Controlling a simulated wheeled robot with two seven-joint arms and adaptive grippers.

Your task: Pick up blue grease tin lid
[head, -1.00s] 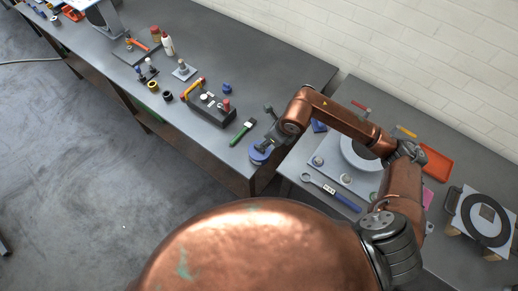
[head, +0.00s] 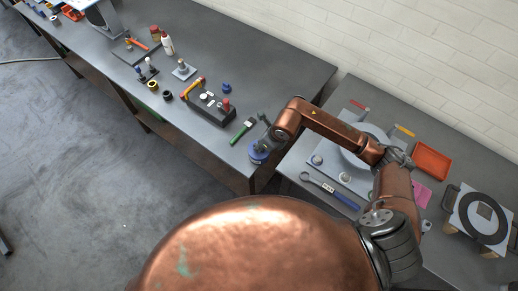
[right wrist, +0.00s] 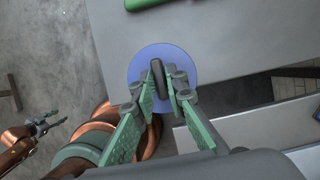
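The blue grease tin lid (right wrist: 188,62) is a round blue disc with a dark upright handle (right wrist: 157,78) in its middle. In the head view the lid (head: 257,157) lies at the near right corner of the long grey table, partly covered by my right gripper (head: 262,147). In the right wrist view my right gripper (right wrist: 160,84) is open, with its green fingers on either side of the handle and small gaps showing. My left gripper (right wrist: 50,126) shows small at the left of the right wrist view, fingers apart and empty, away from the lid.
A green-handled brush (head: 243,131) lies just left of the lid. A dark block with a yellow-ended handle (head: 211,106) stands farther left. A second bench at right holds a blue-handled wrench (head: 333,190), a plate with a disc and a red tray (head: 432,161).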

